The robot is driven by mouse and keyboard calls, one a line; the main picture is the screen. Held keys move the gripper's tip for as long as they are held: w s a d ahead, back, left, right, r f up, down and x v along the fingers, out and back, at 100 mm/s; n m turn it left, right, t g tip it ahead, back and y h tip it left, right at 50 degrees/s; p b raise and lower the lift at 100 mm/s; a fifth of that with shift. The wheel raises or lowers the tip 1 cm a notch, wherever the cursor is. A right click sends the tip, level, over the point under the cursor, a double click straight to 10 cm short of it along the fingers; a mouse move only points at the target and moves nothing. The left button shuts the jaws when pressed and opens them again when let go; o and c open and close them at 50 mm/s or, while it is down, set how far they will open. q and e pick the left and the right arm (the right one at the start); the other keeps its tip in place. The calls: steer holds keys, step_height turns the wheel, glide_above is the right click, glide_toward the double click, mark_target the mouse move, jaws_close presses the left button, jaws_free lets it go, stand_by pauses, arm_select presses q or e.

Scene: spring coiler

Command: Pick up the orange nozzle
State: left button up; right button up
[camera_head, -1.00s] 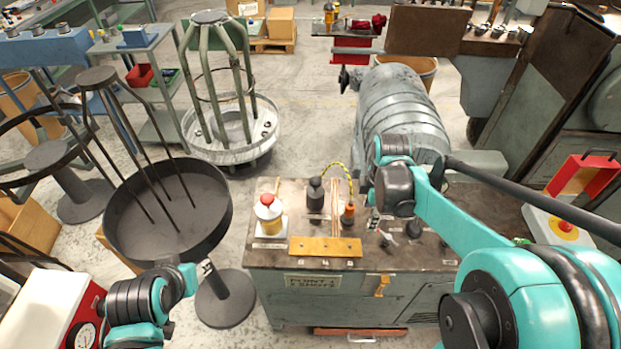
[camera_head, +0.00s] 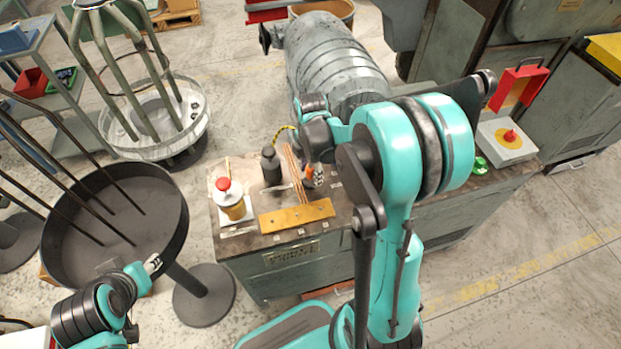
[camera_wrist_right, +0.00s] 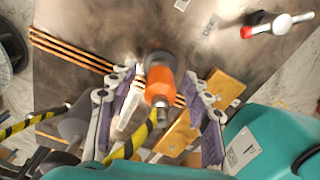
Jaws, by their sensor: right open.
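The orange nozzle (camera_wrist_right: 160,85) is in the right wrist view, between the two spread fingers of my right gripper (camera_wrist_right: 158,77). It appears joined to a black-and-yellow striped hose (camera_wrist_right: 133,142). In the head view only a small orange part of the nozzle (camera_head: 308,170) shows beside my right gripper (camera_head: 316,178), over the bench top. The rest is hidden by my wrist. My right gripper is open around the nozzle; contact cannot be told. My left gripper (camera_head: 153,263) is at the lower left, away from the bench, its jaws too small to read.
A brass plate (camera_head: 297,216) lies in front. A round black tray (camera_head: 60,235) is left of the bench.

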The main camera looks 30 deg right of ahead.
mark_target(311, 168)
jaws_close()
steer(key=shift+r, duration=0.1)
steer(key=shift+r+p, duration=0.25)
steer(key=shift+p, duration=0.05)
step_height(311, 168, up, 4)
steer(key=shift+p, duration=1.1)
steer(key=s+d+r+p, duration=0.3)
steer(key=s+d+r, duration=0.2)
steer(key=d, duration=0.5)
steer(key=shift+s+r, duration=0.35)
steer(key=shift+r, duration=0.3)
steer(key=shift+d, duration=0.1)
